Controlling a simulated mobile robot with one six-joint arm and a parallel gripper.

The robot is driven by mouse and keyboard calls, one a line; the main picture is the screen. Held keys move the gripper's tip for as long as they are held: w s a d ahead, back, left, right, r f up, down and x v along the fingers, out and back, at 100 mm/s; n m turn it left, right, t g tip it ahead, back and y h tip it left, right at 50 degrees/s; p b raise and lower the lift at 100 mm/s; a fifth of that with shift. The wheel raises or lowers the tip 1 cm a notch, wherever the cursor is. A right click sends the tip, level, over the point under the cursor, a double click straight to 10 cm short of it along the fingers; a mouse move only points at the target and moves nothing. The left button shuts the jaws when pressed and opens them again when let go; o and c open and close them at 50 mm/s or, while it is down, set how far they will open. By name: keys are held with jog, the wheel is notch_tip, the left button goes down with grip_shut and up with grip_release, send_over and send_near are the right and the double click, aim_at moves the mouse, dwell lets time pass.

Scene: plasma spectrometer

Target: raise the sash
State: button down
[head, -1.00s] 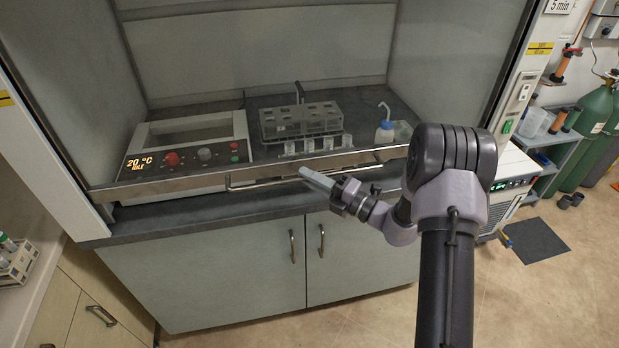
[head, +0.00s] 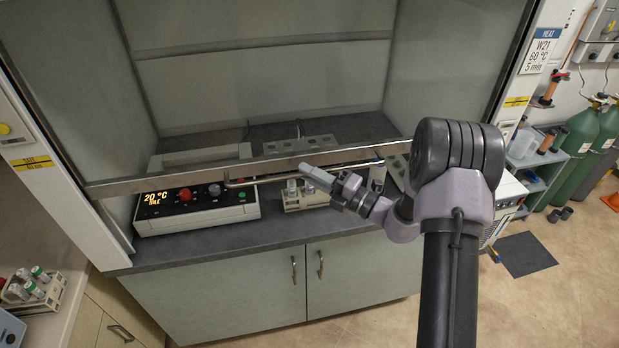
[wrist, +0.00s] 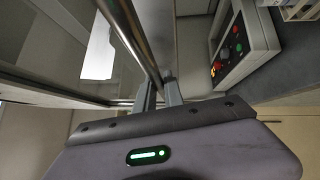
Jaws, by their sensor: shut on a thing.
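The sash is a large glass pane with a metal bottom rail (head: 150,182), in front of the fume hood opening. A thin bar handle (head: 262,179) runs along the rail. My gripper (head: 308,169) is shut on the handle near its middle. The sash is partly up, with an open gap between its rail and the worktop. The exact contact is partly hidden by the fingers.
A control unit (head: 200,212) reading 20 °C stands on the worktop (head: 225,240) beneath the rail. A small rack with vials (head: 306,196) stands behind my gripper. Cupboards are below. Green gas cylinders (head: 575,145) stand at the right; a tube rack (head: 35,290) is at the left.

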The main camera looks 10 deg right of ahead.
aim_at(310, 35)
notch_tip(310, 35, up, 33)
jog(key=p, duration=2.4)
jog(key=shift+p, duration=0.35)
jog(key=c, duration=1.5)
grip_release()
jog(key=shift+o, duration=0.2)
jog(key=shift+f, duration=0.1)
jog(key=b+v, duration=0.4)
jog(key=v, duration=1.3)
jog(key=shift+s, duration=0.25)
